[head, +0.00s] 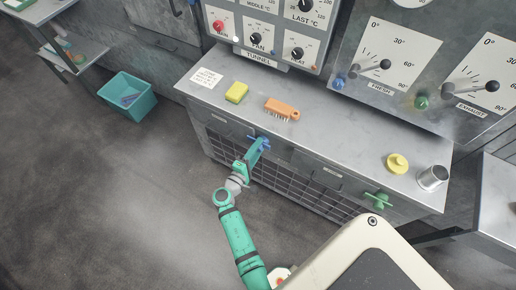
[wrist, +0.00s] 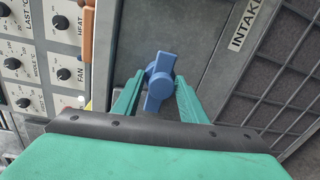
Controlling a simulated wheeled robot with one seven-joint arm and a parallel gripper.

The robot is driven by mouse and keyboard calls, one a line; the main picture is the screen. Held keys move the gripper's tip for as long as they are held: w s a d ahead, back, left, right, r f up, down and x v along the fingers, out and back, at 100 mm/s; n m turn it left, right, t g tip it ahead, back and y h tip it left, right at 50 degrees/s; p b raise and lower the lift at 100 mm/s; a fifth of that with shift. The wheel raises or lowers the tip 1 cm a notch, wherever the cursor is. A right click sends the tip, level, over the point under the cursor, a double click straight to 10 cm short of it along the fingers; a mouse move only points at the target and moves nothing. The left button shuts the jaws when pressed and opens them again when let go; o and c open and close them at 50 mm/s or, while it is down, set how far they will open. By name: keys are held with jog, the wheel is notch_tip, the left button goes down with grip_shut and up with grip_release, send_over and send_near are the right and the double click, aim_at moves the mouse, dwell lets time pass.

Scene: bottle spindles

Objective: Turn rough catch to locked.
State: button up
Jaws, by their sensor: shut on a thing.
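A blue catch (head: 264,139) sits on the front of the steel cabinet, below the worktop edge. In the wrist view the blue catch (wrist: 159,82) shows a round hub and a flat handle. My gripper (head: 255,151) is shut on this handle, with one green finger on each side of it in the wrist view (wrist: 159,92). A green catch (head: 377,201) is farther right on the same front, apart from my gripper. I cannot read which catch is labelled rough; no locked mark is legible.
The worktop (head: 330,138) holds a yellow sponge (head: 237,92), an orange brush (head: 282,109), a yellow knob-like piece (head: 397,163) and a metal cup (head: 432,178). Control panels stand behind it. An INTAKE label (wrist: 246,25) shows beside a mesh grille. A teal bin (head: 127,96) is on the floor.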

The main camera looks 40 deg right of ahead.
jog(key=shift+s+a+f+n, duration=0.15)
jog(key=shift+f+n, duration=0.15)
jog(key=shift+f, duration=0.15)
jog(key=shift+c, duration=0.3)
jog(key=o, duration=0.9)
jog(key=shift+c, duration=0.2)
jog(key=shift+r, duration=0.15)
jog(key=shift+r, duration=0.1)
jog(key=v, duration=1)
jog(key=shift+a, duration=0.25)
